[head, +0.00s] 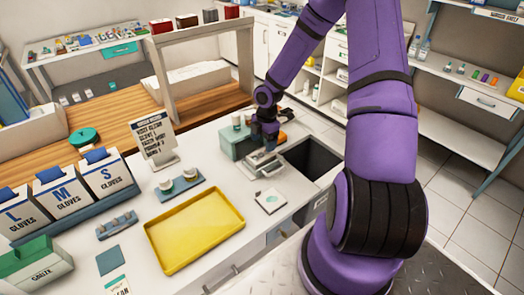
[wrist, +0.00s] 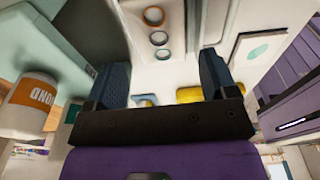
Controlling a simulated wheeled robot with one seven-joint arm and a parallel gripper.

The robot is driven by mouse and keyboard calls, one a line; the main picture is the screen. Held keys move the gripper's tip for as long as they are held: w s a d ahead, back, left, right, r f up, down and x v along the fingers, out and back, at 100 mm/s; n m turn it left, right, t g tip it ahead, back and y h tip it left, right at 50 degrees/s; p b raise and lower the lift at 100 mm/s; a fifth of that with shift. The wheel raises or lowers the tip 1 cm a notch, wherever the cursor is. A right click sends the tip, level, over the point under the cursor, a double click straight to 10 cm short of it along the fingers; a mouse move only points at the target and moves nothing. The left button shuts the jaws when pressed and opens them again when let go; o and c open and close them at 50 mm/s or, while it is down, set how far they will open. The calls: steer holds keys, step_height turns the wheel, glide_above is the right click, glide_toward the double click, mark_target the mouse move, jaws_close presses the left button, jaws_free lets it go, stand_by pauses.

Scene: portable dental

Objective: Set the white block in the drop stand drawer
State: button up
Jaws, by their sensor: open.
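The drop stand is a teal-grey box (head: 235,146) at the back of the white counter, with a pale grey drawer (head: 267,172) standing out at its front. A white block (wrist: 177,22) with three round, coloured-rim wells shows in the wrist view, beyond my fingers. It seems to lie at the drawer, but I cannot tell if it rests fully inside. My gripper (head: 265,143) is low over the drawer area and partly hides it. In the wrist view my gripper (wrist: 163,80) is open, one finger each side, with nothing clasped between the fingertips.
A white pad with a teal spot (head: 270,201) lies in front of the stand. A dark opening (head: 305,158) is to its right. A yellow tray (head: 195,229) and a blue rack (head: 180,187) stand left. A bottle labelled BOND (wrist: 33,100) is close by.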

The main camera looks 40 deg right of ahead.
steer(key=s+a+r+m+t+h, duration=0.1)
steer(key=s+a+r+m, duration=0.15)
steer(key=r, duration=0.75)
steer(key=s+a+r+m+h, duration=0.2)
steer(key=s+r+m, duration=0.2)
steer(key=r, duration=0.6)
steer(key=s+a+r+m+t+h, duration=0.1)
steer(key=s+a+r+m, duration=0.25)
steer(key=r, duration=0.65)
steer(key=s+a+r+m+t+y, duration=0.1)
steer(key=s+a+r+m, duration=0.2)
steer(key=s, duration=0.5)
steer(key=s+a+r+m+t+y, duration=0.1)
steer(key=s+a+r+m+t, duration=0.1)
steer(key=s+r+m, duration=0.3)
steer(key=s+r, duration=0.2)
steer(key=s, duration=0.1)
steer(key=shift+s+a+r+y, duration=0.25)
steer(key=shift+a+y, duration=0.05)
steer(key=shift+a, duration=0.1)
